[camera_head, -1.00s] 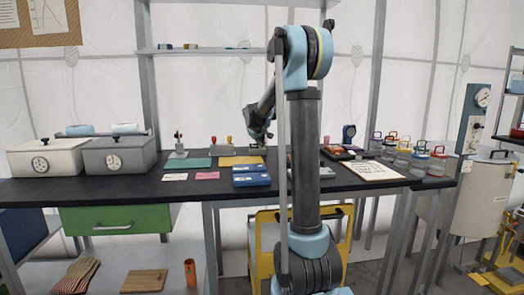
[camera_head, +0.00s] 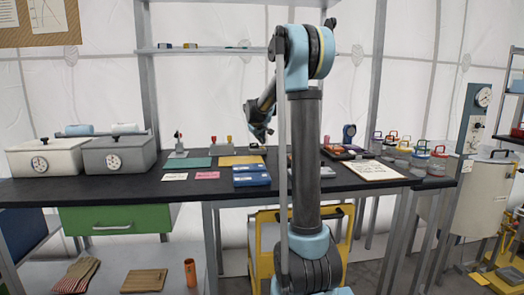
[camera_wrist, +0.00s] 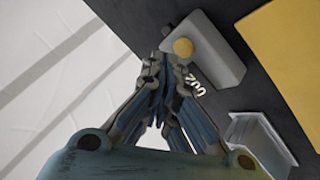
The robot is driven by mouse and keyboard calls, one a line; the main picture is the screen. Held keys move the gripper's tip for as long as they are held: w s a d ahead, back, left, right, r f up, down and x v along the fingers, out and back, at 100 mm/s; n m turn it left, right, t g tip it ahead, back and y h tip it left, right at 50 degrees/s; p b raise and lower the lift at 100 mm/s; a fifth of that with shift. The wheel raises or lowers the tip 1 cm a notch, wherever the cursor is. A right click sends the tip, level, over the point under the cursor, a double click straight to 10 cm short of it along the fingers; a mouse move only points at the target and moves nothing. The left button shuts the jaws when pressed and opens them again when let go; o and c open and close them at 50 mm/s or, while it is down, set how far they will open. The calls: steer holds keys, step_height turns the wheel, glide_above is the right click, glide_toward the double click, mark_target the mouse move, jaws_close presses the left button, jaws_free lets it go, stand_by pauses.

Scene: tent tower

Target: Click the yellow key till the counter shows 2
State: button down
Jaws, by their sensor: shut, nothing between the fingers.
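In the wrist view a grey box bears a round yellow key (camera_wrist: 183,47) near one end. A counter (camera_wrist: 195,84) with white digits, which look like a 2 and two zeros, shows on its side; a finger lies close to the digits. My gripper (camera_wrist: 164,62) is shut and empty, its tips beside the yellow key in the picture. In the head view my gripper (camera_head: 262,138) hangs above the small grey box (camera_head: 257,150) at the table's back, with a gap between them. The key and digits are too small to tell there.
A yellow mat (camera_head: 241,160) lies just left of the box, and blue boxes (camera_head: 251,178) stand nearer the front. A grey open holder (camera_wrist: 252,135) is beside the box in the wrist view. Lidded jars (camera_head: 420,160) stand at the right.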

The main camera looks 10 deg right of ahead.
steer(key=shift+r, duration=2.55)
